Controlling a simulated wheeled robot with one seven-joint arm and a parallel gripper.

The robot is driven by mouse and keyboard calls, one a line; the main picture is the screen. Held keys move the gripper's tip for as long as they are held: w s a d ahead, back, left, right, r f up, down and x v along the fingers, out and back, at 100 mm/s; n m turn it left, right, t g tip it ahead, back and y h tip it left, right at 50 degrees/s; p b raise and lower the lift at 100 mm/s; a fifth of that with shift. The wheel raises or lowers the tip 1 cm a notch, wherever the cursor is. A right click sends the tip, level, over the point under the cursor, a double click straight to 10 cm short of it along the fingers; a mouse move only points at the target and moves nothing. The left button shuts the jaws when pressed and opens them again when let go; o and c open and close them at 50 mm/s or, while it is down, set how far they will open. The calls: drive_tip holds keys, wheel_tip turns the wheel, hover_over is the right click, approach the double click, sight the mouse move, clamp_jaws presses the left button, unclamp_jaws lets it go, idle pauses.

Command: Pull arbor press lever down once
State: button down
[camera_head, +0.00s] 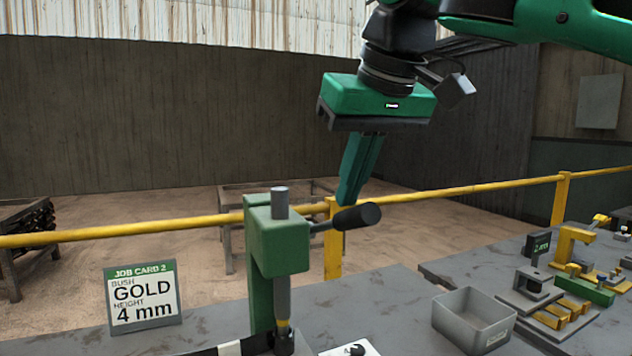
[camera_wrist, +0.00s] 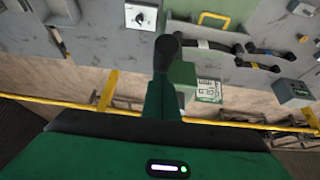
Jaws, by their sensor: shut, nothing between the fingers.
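The green arbor press (camera_head: 272,250) stands on the grey bench, with a grey ram post on top. Its lever points right and slightly up, ending in a black handle (camera_head: 357,216). The handle also shows in the wrist view (camera_wrist: 168,50), with the green press (camera_wrist: 183,80) beside it. My green gripper (camera_head: 348,202) is shut and empty, its fingers pointing down with the tips at the handle's upper side. In the wrist view the fingertips (camera_wrist: 163,78) overlap the handle's near end; I cannot tell whether they touch it.
A job card reading GOLD, 4 mm (camera_head: 143,296) stands left of the press. A grey open bin (camera_head: 473,320) sits to its right. Yellow and green fixtures (camera_head: 575,285) stand farther right. A yellow rail (camera_head: 440,193) runs behind the bench.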

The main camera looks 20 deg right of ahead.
sight(355, 222)
drive_tip(key=shift+s+f, duration=0.1)
drive_tip(key=shift+f, duration=0.15)
drive_tip(key=shift+s+f, duration=0.2)
drive_tip(key=shift+f, duration=0.5)
drive_tip(key=shift+s+f, duration=0.25)
drive_tip(key=shift+f, duration=0.45)
drive_tip(key=shift+s+f, duration=0.2)
drive_tip(key=shift+f, duration=0.6)
wheel_tip(355, 222, down, 4)
drive_tip(key=shift+s+f, duration=0.1)
drive_tip(key=shift+f, duration=0.1)
drive_tip(key=shift+w+f, duration=0.25)
drive_tip(key=shift+f, duration=1.55)
